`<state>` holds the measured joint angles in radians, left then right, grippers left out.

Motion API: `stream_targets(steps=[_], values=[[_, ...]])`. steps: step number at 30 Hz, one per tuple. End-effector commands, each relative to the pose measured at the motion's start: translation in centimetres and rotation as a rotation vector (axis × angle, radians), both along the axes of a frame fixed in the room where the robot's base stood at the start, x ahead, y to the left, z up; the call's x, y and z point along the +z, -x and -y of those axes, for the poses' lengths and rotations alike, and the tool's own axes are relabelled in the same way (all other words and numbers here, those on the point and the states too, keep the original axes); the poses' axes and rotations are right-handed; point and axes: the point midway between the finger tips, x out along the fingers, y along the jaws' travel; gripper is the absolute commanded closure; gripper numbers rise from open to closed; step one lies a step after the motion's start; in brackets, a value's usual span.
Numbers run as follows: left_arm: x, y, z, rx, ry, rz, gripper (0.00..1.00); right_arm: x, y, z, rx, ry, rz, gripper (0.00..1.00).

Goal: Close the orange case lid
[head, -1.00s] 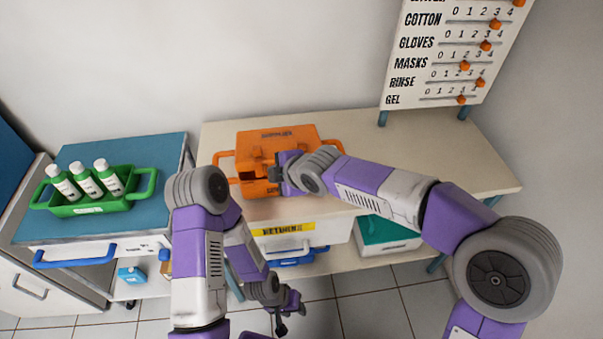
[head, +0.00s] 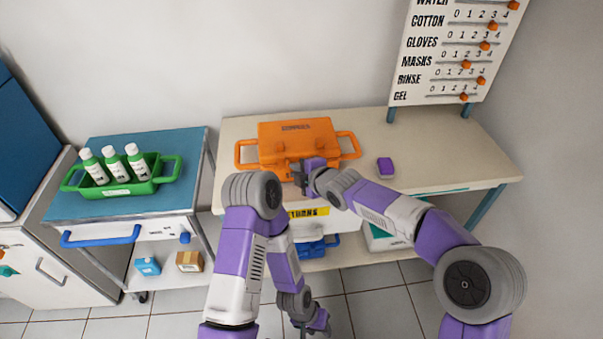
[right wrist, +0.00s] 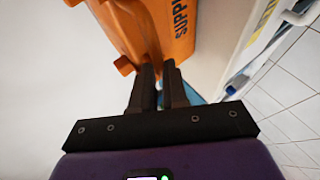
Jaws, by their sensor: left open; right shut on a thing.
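The orange case (head: 283,150) sits on the beige table, with dark lettering on its lid (head: 297,132). From above the lid looks down or nearly down; I cannot tell whether a small gap is left at the front. My right gripper (head: 297,180) is at the case's front edge, shut on the lid's front edge as far as I can see. In the right wrist view the right gripper's dark fingers (right wrist: 160,72) meet the orange lid (right wrist: 160,28), close together; their tips are partly hidden. My left gripper (head: 317,330) is open, low in front of the table, away from the case.
A purple block (head: 385,167) lies on the table (head: 440,150) right of the case. A blue-topped cart (head: 85,207) at left carries a green tray (head: 117,190) with white bottles. A board with sliders (head: 455,50) stands at the back right. The table's right side is mostly clear.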

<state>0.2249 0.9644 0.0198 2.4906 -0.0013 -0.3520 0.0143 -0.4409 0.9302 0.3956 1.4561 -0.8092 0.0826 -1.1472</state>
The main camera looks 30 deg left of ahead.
Motion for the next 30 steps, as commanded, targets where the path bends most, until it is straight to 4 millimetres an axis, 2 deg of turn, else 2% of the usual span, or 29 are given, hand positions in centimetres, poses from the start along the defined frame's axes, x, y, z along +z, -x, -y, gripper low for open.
stream_targets(steps=[1,6,7,11,22,30], values=[[-0.1,0.0,0.0,0.0,0.0,0.0,0.57,-2.5,0.3,0.4,0.0,0.039,-0.035,1.0],[-0.1,0.0,0.0,0.0,0.0,0.0,0.57,-2.6,0.3,0.6,-0.003,0.04,-0.036,1.0],[-0.1,0.0,0.0,0.0,0.0,0.0,0.57,-2.6,0.3,0.6,-0.003,0.039,-0.036,0.82],[-0.1,0.0,0.0,0.0,0.0,0.0,0.57,-2.6,0.3,0.6,-0.002,0.041,-0.036,0.62],[0.0,0.0,0.0,0.0,0.0,0.0,0.57,-2.2,0.4,0.9,-0.001,0.04,-0.032,0.61],[0.9,0.0,0.0,0.0,0.0,0.0,0.57,0.6,1.9,3.9,-0.005,0.028,-0.024,0.61]])
